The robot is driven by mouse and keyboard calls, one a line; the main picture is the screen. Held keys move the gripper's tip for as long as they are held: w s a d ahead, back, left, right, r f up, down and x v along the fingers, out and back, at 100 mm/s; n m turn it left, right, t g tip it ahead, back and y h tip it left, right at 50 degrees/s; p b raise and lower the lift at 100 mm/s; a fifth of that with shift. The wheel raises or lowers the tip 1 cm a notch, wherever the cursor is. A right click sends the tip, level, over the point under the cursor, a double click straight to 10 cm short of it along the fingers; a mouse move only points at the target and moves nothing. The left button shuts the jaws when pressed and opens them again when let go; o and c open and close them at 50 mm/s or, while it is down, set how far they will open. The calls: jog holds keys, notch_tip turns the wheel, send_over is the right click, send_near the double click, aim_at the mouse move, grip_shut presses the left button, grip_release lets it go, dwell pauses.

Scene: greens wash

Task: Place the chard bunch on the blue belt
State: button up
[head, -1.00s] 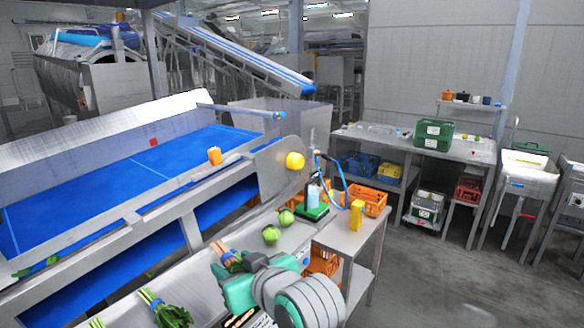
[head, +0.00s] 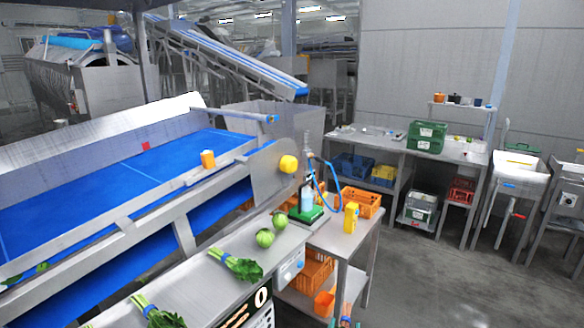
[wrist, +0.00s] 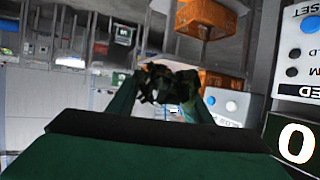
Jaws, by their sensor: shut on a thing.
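The chard bunch, with pinkish-orange stems (head: 346,311), shows only as a small piece at the bottom edge of the head view. My gripper (head: 345,323) is mostly cut off there. In the wrist view the green fingers of my gripper (wrist: 160,92) are closed on a dark, leafy mass (wrist: 165,80), its leaves in shadow. The blue belt (head: 100,190) fills the left of the head view, sloping metal guard behind it and a metal rail along its front. The held bunch is well to the right of the belt, apart from it.
A steel bench (head: 205,290) in front of the belt bears a leafy bunch (head: 240,266), another bunch (head: 157,314) and two round green vegetables (head: 265,238). A side table (head: 345,240) holds a yellow bottle (head: 351,217) and an orange crate (head: 362,201).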

jog(key=s+a+f+n+y, duration=0.1)
jog(key=s+a+f, duration=0.4)
jog(key=f, duration=0.4)
jog(key=s+a+f+n+y, duration=0.1)
jog(key=s+a+f, duration=0.3)
jog(key=f, duration=0.5)
jog(key=s+a+f+n+y, duration=0.1)
jog(key=s+a+f, duration=0.4)
jog(key=f, duration=0.4)
jog(key=shift+s+a+f+t, duration=0.25)
jog(key=shift+s+a+t, duration=0.1)
jog(key=shift+s, duration=0.3)
